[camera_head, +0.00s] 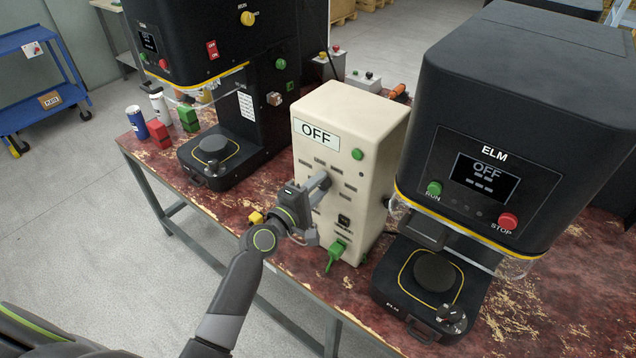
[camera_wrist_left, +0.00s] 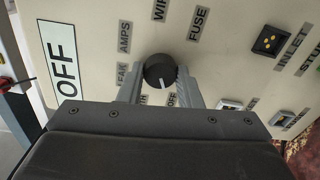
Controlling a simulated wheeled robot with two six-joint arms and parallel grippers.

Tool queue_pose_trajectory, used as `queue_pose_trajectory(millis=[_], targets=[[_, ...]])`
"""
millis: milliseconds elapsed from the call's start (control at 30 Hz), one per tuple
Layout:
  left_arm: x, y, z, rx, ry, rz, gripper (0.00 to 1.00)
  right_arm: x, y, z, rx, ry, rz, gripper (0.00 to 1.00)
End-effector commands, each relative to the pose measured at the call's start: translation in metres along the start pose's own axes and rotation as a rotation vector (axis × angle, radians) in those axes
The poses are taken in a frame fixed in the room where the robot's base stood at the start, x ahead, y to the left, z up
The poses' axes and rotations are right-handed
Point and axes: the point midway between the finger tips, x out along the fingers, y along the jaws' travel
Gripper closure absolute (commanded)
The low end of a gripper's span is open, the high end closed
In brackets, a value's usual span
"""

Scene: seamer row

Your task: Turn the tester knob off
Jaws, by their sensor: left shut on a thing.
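The tester (camera_head: 345,102) is a cream box standing on the table between two black machines, with an OFF sign (camera_head: 317,134) on its front. The sign also shows in the left wrist view (camera_wrist_left: 63,72). The tester knob (camera_wrist_left: 160,70) is black and round, with a pale pointer line toward the lower part of the picture. My left gripper (camera_head: 322,184) is at the tester's front panel. In the left wrist view, its fingers (camera_wrist_left: 160,88) are shut on the knob from both sides. In the head view, the gripper hides the knob. My right gripper is out of view.
A black machine (camera_head: 535,100) with a red stop button stands right of the tester, another (camera_head: 190,40) left. A green plug-like part (camera_head: 336,252) hangs at the tester's lower front. A yellow object (camera_head: 256,218) lies near the table's front edge. Other labels and sockets surround the knob.

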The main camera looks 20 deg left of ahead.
Motion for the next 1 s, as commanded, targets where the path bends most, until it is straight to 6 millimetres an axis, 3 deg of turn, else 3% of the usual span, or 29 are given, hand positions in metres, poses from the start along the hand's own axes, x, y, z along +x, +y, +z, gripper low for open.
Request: queue_pose_trajectory(millis=[300, 867, 900, 1000], targets=[[-0.0002, -0.0006, 0.0000, -0.129, 0.000, -0.002, 0.91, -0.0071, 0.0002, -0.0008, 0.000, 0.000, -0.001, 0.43], [-0.0003, -0.0013, 0.0000, -0.158, 0.000, -0.001, 0.91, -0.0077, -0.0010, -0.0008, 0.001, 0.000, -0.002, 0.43], [-0.0003, -0.0013, 0.0000, -0.158, 0.000, -0.001, 0.65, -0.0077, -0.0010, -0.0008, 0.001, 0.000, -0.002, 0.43], [-0.0002, -0.0011, 0.0000, -0.157, 0.000, -0.001, 0.51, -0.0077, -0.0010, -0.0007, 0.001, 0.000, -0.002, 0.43]])
